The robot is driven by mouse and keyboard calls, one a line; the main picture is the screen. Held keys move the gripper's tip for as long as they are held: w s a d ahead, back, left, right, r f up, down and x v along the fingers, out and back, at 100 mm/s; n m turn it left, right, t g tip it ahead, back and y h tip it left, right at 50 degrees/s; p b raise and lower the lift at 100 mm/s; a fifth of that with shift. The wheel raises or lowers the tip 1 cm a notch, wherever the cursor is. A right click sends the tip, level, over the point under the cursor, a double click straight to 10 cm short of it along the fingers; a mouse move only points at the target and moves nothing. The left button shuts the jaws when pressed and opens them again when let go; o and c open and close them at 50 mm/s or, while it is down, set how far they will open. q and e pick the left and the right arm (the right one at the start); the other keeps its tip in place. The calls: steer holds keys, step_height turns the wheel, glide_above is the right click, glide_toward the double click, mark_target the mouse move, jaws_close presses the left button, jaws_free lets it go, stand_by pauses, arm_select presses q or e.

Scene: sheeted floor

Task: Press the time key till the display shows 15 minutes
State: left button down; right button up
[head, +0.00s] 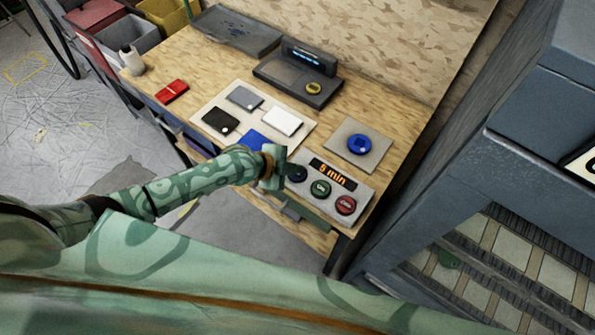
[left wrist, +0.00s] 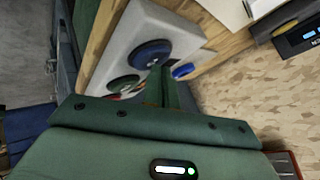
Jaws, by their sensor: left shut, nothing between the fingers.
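The grey control box (head: 363,191) stands near the front right of the bench, and its display (head: 333,174) reads "6 min" in orange. Below the display are a dark blue key (head: 297,173), a green key (head: 320,188) and a red key (head: 345,205). My left gripper (head: 282,169) is shut and empty, right by the dark blue key. In the left wrist view the closed fingers (left wrist: 157,78) reach toward the dark blue key (left wrist: 152,53); I cannot tell whether they touch it. The green key (left wrist: 119,86) is beside it. My right gripper is not in view.
A plate with a blue knob (head: 361,144) lies behind the box. A board with black, grey, white and blue pads (head: 282,121) lies to the left. A dark device (head: 300,75) stands at the back. A red block (head: 172,92) lies at the left. A large grey cabinet (head: 530,110) borders the right.

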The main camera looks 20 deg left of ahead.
arm_select(q)
steer(key=shift+f, duration=0.3)
steer(key=shift+r, duration=0.1)
stand_by(0.3)
steer(key=shift+r+p, duration=0.45)
steer(key=shift+r, duration=0.3)
step_height(320, 180, up, 5)
steer(key=p, duration=0.4)
stand_by(0.6)
